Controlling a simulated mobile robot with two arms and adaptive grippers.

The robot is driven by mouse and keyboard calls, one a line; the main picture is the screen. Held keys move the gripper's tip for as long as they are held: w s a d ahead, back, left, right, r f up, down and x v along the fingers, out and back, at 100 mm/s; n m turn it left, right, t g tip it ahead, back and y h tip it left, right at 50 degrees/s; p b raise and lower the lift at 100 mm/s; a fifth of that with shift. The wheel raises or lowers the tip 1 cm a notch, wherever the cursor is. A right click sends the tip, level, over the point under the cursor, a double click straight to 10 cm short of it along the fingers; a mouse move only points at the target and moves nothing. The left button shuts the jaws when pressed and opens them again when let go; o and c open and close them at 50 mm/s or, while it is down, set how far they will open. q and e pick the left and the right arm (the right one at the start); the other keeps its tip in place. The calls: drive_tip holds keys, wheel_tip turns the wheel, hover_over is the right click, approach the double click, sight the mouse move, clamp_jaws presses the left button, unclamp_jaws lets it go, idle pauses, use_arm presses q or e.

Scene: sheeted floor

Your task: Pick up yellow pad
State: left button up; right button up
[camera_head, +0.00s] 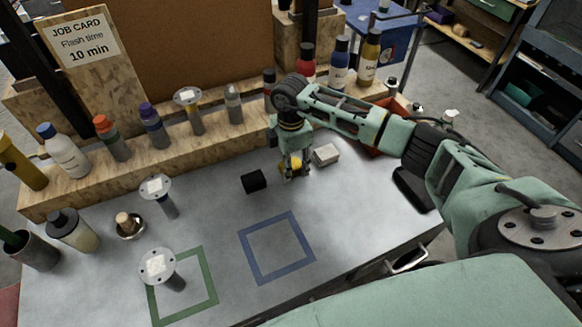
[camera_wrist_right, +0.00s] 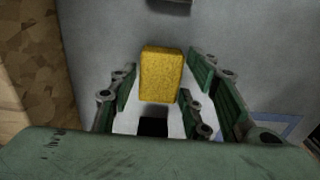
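The yellow pad (camera_head: 291,167) sits at the grey bench's middle, partly hidden by my right gripper (camera_head: 294,172), which points down at it. In the right wrist view the yellow pad (camera_wrist_right: 161,73) is a small upright-looking block, between the two green fingers (camera_wrist_right: 168,92). A gap shows on both sides of it, so the fingers are open and not visibly touching it. My left gripper is not in view.
A black block (camera_head: 254,181) lies left of the pad and a white block (camera_head: 326,154) right of it. Behind runs a wooden ledge (camera_head: 190,152) with bottles. Blue (camera_head: 250,262) and green (camera_head: 211,281) outlined squares mark the front of the bench.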

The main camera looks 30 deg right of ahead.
sight(296, 164)
drive_tip(key=c, duration=0.7)
drive_tip(key=shift+r, duration=0.15)
drive_tip(key=shift+c, duration=0.2)
drive_tip(key=shift+r, duration=0.3)
drive_tip(key=r+b, duration=0.1)
drive_tip(key=d+r+b, duration=0.1)
drive_tip(key=r, duration=0.1)
drive_tip(key=shift+s+d+r, duration=0.1)
drive_tip(key=shift+s+r, duration=0.1)
drive_tip(key=shift+r, duration=0.05)
drive_tip(key=s+d+r+b, duration=0.3)
drive_tip(key=s+d+r, duration=0.2)
drive_tip(key=d, duration=0.4)
drive_tip(key=shift+r, duration=0.8)
